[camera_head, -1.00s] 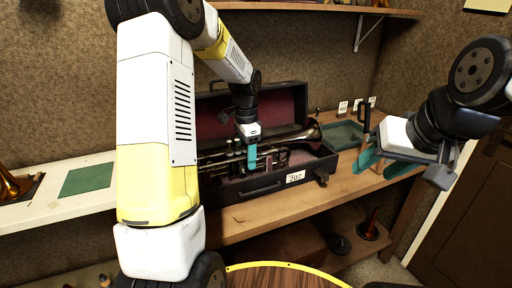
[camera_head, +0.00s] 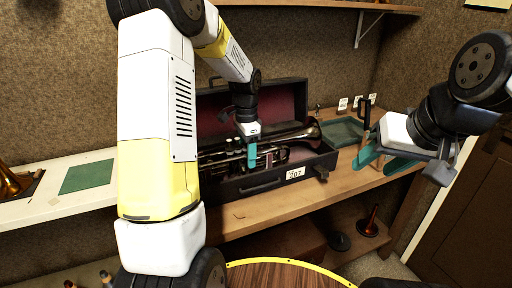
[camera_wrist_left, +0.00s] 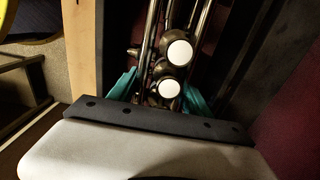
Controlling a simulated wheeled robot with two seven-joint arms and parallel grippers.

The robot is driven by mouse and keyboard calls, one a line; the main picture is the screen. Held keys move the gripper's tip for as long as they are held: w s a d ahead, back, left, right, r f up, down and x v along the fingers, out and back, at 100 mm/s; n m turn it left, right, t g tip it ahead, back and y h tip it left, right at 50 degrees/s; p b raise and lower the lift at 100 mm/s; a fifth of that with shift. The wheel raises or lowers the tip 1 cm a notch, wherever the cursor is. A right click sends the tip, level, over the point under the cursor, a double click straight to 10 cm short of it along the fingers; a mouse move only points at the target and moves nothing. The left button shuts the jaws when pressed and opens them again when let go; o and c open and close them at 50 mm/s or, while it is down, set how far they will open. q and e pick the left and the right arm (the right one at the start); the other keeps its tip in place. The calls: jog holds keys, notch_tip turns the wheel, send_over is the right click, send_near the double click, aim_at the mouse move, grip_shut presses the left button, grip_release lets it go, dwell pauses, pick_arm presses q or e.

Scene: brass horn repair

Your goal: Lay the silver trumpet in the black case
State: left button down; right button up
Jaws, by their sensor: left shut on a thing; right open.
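The silver trumpet (camera_head: 294,136) lies lengthwise at the open black case (camera_head: 262,187), its bell toward the right end. It looks dark and metallic in this light. My left gripper (camera_head: 252,158) is shut on the trumpet around its valve section. In the left wrist view, the teal fingers stand on both sides of the trumpet's valves and tubes (camera_wrist_left: 172,52). I cannot tell whether the trumpet touches the case floor. My right gripper (camera_head: 384,162) is open and empty, to the right of the case. My left arm hides the case's left end.
The case stands on a wooden bench (camera_head: 345,184), its lid raised at the back. A dark green tray (camera_head: 343,131) and an upright black-handled tool (camera_head: 364,118) are right of it. A brass horn (camera_head: 10,182) and green mat (camera_head: 87,177) lie on the left bench.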

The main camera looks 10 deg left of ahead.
pick_arm(q)
jog(key=shift+f, duration=0.1)
jog(key=shift+c, duration=1.9)
grip_release()
jog(key=shift+r, duration=3.85)
jog(key=shift+s+r, duration=0.1)
jog(key=shift+r, duration=0.05)
jog(key=s+d+r+n+t+h, duration=0.1)
jog(key=s+r+n+t, duration=0.2)
jog(key=s, duration=0.9)
jog(key=s+d+r+n+t+h, duration=0.1)
jog(key=s+r+n+t, duration=0.2)
jog(key=s, duration=0.9)
notch_tip(320, 180, up, 4)
jog(key=n, duration=0.4)
jog(key=shift+f+n, duration=0.15)
jog(key=shift+n, duration=0.15)
